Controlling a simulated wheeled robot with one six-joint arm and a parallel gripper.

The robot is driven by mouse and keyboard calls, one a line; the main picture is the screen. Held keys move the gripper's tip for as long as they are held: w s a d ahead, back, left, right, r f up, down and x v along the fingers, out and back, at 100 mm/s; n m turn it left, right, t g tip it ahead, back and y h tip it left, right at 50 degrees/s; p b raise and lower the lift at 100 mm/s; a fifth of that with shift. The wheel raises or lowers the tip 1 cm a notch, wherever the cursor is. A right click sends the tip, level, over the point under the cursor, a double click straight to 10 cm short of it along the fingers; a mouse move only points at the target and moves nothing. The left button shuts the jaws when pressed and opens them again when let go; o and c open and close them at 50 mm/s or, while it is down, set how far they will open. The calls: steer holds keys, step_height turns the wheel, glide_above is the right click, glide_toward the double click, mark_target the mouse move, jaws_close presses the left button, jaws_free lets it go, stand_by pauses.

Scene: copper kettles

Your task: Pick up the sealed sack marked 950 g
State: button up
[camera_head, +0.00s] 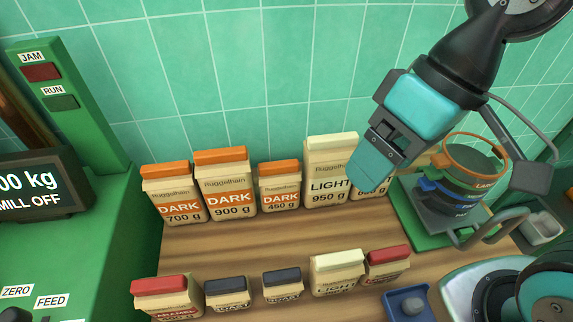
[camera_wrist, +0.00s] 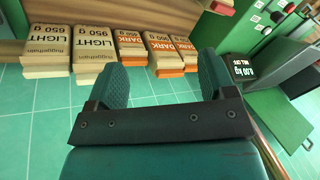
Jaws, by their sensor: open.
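The sack marked LIGHT 950 g (camera_head: 327,187) stands upright in the back row against the tiled wall, tan with a cream top band. It also shows upside down in the wrist view (camera_wrist: 95,45). My gripper (camera_head: 371,165) is open and empty, to the right of this sack and in front of another LIGHT sack (camera_head: 372,187), which it partly covers. In the wrist view my gripper's two fingers (camera_wrist: 162,80) are spread apart with nothing between them. Whether a finger touches a sack I cannot tell.
Three orange-topped DARK sacks (camera_head: 229,187) stand left of it. A front row of shorter sacks (camera_head: 338,272) has red, grey and cream tops. A green machine (camera_head: 80,255) stands left. A ringed stand (camera_head: 470,180) and a blue tray (camera_head: 408,303) are right. Bare wood (camera_head: 230,245) separates the rows.

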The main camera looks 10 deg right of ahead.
steer(key=o, duration=0.3)
steer(key=w+m, duration=0.1)
steer(key=w, duration=0.1)
steer(key=w+m, duration=0.2)
steer(key=w+m+p, duration=0.1)
steer(key=w+m, duration=0.1)
steer(key=shift+w+d+r, duration=0.15)
steer(key=shift+w+r, duration=0.2)
steer(key=shift+o, duration=0.2)
steer(key=m+p, duration=0.3)
steer(key=m, duration=1.6)
glide_above(335, 136)
steer(key=d, duration=0.5)
step_height(335, 136, down, 6)
steer(key=p+x, duration=0.2)
steer(key=x, duration=0.8)
steer(key=shift+s, duration=0.15)
steer(key=p+x, duration=0.3)
steer(key=x, duration=0.2)
steer(key=shift+a+r, duration=0.1)
steer(key=shift+a+f, duration=0.2)
steer(key=shift+f, duration=0.45)
steer(key=shift+c, duration=0.2)
